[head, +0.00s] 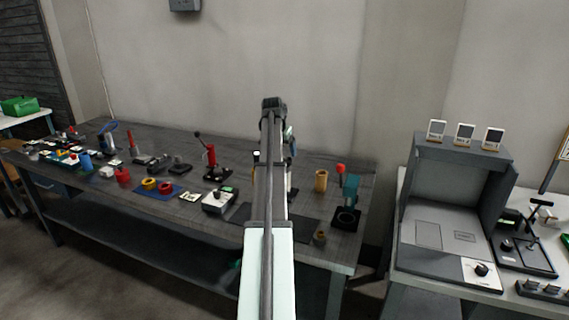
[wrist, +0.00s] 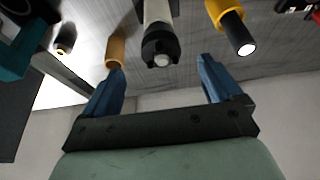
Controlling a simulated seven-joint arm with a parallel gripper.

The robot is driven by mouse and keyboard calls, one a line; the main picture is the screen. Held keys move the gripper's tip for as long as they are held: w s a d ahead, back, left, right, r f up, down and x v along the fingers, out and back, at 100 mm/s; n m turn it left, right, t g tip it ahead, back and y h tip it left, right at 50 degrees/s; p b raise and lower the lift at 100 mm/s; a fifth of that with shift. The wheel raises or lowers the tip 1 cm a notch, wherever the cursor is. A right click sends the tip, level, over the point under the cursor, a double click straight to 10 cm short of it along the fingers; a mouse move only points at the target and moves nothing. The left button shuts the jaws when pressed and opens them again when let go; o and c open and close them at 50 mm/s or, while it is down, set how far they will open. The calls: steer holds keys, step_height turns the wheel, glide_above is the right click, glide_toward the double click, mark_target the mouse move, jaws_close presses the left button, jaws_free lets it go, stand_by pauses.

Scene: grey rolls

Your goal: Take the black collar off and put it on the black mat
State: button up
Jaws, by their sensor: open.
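In the wrist view my gripper (wrist: 161,66) is open, with its two blue fingers apart. A black collar (wrist: 151,48) sits around the end of a pale upright post (wrist: 157,12), in the gap between the fingertips as seen there. No finger visibly touches it; the depth between them is hard to judge. In the head view my arm hides the gripper and most of the post; a dark top shows left of the arm. The black mat (head: 300,223) lies flat near the table's front edge, partly hidden behind my arm.
A tan cylinder (wrist: 116,48) stands beside the left finger, and a yellow post with a black end (wrist: 225,18) is near the right one. A teal press (head: 350,190) stands right of the mat. A small brownish ring (head: 319,237) is at the mat's right end.

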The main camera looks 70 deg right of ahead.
mark_target(284, 158)
steer(key=shift+x, duration=3)
steer(key=shift+d+r, duration=0.1)
steer(key=shift+d, duration=0.1)
steer(key=c, duration=1.3)
steer(key=shift+c, duration=0.3)
step_height(284, 158, up, 10)
steer(key=shift+r, duration=0.1)
steer(key=shift+f, duration=0.2)
steer(key=shift+f, duration=1.95)
